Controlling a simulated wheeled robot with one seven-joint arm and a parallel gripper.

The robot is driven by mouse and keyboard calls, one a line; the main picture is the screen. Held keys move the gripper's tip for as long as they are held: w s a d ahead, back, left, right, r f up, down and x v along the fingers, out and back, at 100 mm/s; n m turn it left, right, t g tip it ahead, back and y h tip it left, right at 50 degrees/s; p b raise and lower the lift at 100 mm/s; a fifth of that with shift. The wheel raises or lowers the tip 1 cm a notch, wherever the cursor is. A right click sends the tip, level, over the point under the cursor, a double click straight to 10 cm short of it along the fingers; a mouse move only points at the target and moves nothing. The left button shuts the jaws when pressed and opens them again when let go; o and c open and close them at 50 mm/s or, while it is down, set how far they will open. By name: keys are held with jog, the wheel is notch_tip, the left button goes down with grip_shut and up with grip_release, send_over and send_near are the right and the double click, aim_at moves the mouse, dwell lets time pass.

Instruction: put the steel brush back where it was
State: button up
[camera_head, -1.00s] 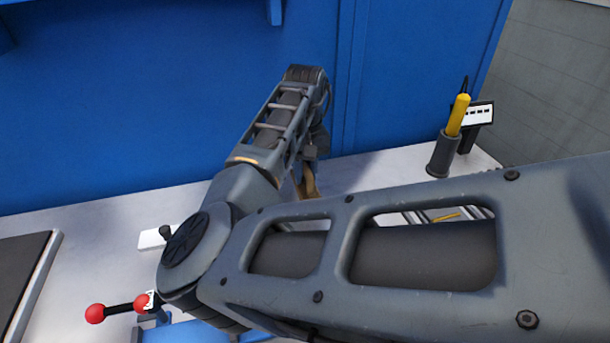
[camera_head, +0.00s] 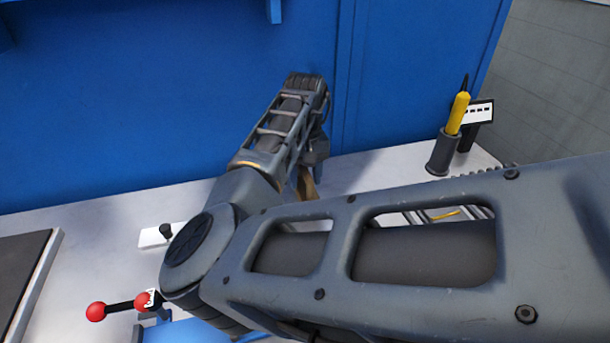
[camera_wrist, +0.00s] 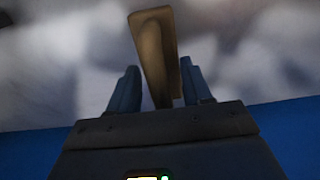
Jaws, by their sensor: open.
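The steel brush shows as a tan wooden piece (camera_wrist: 152,45) in the wrist view, standing out between my gripper's two blue fingers. In the head view only a small brown part of it (camera_head: 306,186) shows below my wrist, near the blue wall, and my arm hides the rest. My gripper (camera_wrist: 160,84) is open, with one finger on each side of the brush and a visible gap on the left side. The bristles cannot be made out.
A dark holder (camera_head: 442,156) with a yellow-handled tool (camera_head: 458,113) stands at the right, beside a small sign (camera_head: 479,114). A red-knobbed lever (camera_head: 96,312) and a dark panel (camera_head: 22,280) are at left. The blue wall (camera_head: 150,90) is close behind my gripper.

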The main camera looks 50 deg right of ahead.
jog(key=shift+r, duration=0.1)
notch_tip(320, 180, up, 12)
jog(key=shift+b, duration=0.35)
dwell(0.6)
